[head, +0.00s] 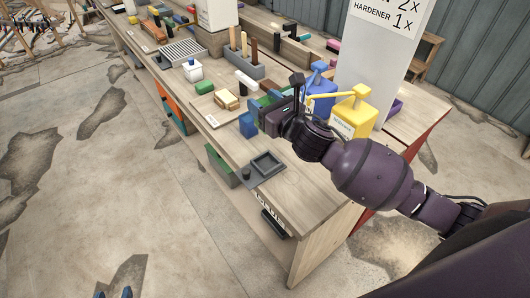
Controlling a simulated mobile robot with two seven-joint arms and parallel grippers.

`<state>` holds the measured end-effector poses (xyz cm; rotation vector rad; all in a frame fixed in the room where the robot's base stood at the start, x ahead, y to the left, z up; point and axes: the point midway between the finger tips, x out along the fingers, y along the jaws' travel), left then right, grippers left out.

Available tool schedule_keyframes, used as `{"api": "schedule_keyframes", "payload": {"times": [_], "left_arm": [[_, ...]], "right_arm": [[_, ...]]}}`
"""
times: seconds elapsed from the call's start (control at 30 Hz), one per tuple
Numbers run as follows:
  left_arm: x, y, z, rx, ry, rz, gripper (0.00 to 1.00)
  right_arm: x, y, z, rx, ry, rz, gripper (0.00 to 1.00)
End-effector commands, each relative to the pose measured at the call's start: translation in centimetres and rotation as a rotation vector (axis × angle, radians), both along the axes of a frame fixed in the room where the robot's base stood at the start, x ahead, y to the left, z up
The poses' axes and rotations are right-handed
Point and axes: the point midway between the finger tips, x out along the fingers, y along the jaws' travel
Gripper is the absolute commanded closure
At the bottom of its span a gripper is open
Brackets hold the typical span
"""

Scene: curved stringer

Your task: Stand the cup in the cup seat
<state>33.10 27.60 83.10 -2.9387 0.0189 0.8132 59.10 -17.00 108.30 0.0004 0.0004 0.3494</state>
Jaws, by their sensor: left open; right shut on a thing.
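A blue cup (248,125) is at the tips of my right gripper (257,116), which comes in from the right and is shut on it. The cup looks roughly upright over the bench; whether it touches the bench top is hard to tell. The cup seat (267,162), a dark grey plate with a raised square rim, lies near the front edge of the bench, below and slightly right of the cup. The seat looks empty. My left gripper (114,293) shows only as two dark blue tips at the bottom edge, apart and empty, over the floor.
A small dark peg (246,173) stands at the seat's left corner. Blue (318,96) and yellow (353,115) pump containers stand behind my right arm by a white sign post (372,60).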

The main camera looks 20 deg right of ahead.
Motion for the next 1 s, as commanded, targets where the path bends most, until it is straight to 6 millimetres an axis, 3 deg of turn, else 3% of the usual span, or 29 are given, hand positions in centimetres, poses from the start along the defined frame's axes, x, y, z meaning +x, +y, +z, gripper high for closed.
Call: {"api": "schedule_keyframes", "payload": {"times": [0.03,0.4,0.73,1.0], "left_arm": [[-0.1,0.0,-0.5,0.0,0.002,0.0,0.46],[-0.9,0.1,-2.6,0.0,0.022,0.003,0.46],[-1.0,0.1,-3.3,0.0,0.027,0.003,0.46],[-0.8,0.1,-4.1,0.001,0.028,0.002,0.46]], "right_arm": [[0.0,0.0,-1.6,0.005,0.006,-0.003,0.7],[0.0,0.0,-9.4,0.006,0.005,-0.003,0.7],[0.0,0.0,-12.2,0.002,0.002,-0.001,0.7],[0.0,0.1,-15.6,0.002,0.002,-0.001,0.7]]}}
